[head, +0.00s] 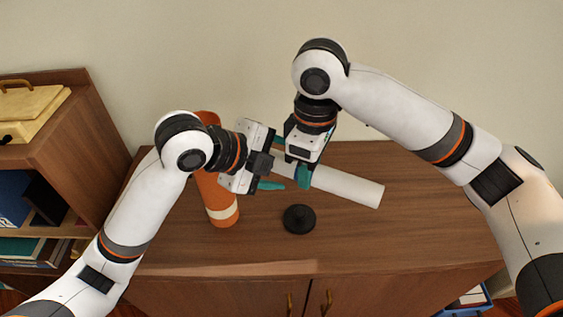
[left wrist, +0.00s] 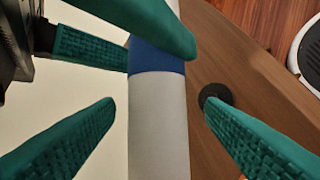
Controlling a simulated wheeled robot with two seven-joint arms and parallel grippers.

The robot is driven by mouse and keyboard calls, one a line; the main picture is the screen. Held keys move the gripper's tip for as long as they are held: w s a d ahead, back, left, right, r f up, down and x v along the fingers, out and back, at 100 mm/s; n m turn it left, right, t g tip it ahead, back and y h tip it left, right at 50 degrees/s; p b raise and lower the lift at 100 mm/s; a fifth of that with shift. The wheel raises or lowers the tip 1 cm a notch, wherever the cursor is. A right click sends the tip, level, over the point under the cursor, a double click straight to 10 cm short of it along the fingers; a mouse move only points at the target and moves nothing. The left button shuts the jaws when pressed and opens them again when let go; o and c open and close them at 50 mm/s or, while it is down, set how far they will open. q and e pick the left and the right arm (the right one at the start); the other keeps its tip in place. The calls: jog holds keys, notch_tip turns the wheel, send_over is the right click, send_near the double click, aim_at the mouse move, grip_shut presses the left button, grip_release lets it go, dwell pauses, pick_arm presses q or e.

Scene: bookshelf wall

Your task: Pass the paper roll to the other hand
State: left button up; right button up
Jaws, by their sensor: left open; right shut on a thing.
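The white paper roll (head: 345,187) is held slanted above the cabinet top in the head view. In the left wrist view the paper roll (left wrist: 158,125) runs up the middle and has a blue band. My right gripper (head: 303,174) is shut on the roll; its teal fingers also show at the top of the left wrist view. My left gripper (head: 277,164) is open at the roll's left end. In the left wrist view its two fingers stand on either side of the roll with gaps. The roll's left end is partly hidden by the grippers in the head view.
An orange cylinder (head: 223,205) with a cream band is beside my left gripper, partly behind my arm. A round black object (head: 299,219) rests on the wooden cabinet top (head: 400,233). A bookshelf (head: 97,130) stands at left. The cabinet's front right is clear.

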pick_arm(q)
jog(key=shift+w+d+f, duration=0.15)
jog(key=shift+d+f, duration=0.15)
jog(key=c, duration=0.9)
jog(key=shift+c, duration=1.1)
pick_arm(e)
jog(key=o, duration=1.1)
